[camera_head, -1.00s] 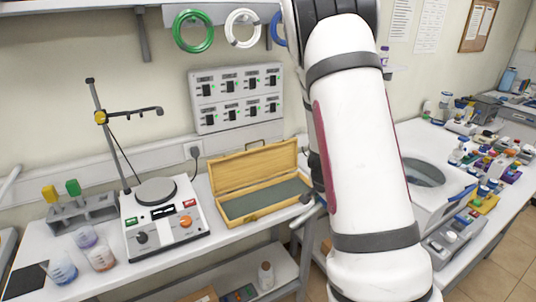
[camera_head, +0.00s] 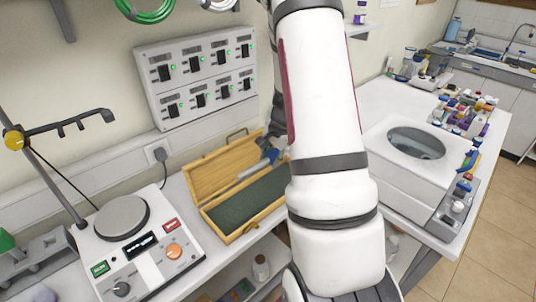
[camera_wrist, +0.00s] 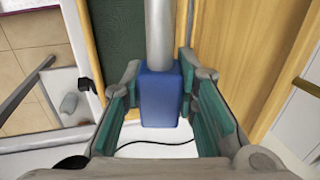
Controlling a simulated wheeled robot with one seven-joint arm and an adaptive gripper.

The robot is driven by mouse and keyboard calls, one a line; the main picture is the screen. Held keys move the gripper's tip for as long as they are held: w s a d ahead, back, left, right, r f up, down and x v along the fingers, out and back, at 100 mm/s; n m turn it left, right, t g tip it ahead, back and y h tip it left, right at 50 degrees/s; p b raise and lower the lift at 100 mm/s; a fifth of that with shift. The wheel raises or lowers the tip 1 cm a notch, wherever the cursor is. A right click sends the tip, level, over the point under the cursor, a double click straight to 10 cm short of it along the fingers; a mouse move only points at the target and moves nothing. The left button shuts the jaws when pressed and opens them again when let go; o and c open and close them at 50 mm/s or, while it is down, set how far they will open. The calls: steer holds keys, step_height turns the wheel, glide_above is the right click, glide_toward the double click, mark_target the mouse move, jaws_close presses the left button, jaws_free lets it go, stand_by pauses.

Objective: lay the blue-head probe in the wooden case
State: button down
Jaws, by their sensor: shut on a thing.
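The wooden case (camera_head: 256,226) stands open on the bench in the head view, its lid tilted back and its dark green lining bare. Its wood also shows in the wrist view (camera_wrist: 228,45). The blue-head probe (camera_wrist: 160,95) has a blue block head and a grey metal rod. My gripper (camera_wrist: 159,75) is shut on the blue head, with green pads on both sides. In the head view, my gripper (camera_head: 275,149) is at the case's right end, partly hidden by my arm. The rod reaches left over the case near the lid. I cannot tell whether it touches the case.
A hotplate (camera_head: 148,250) with a stand and clamp is left of the case. A switch panel (camera_head: 200,80) hangs on the wall behind. A white bath unit (camera_head: 415,160) and several small bottles are to the right, beyond my arm.

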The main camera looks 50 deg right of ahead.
mark_target(269, 186)
steer(key=shift+f+b, duration=1.85)
steer(key=shift+f, duration=3.3)
steer(key=c, duration=1.2)
jaws_free()
steer(key=shift+r, duration=0.1)
steer(key=v, duration=1.1)
steer(key=shift+r, duration=0.4)
steer(key=shift+s, duration=0.15)
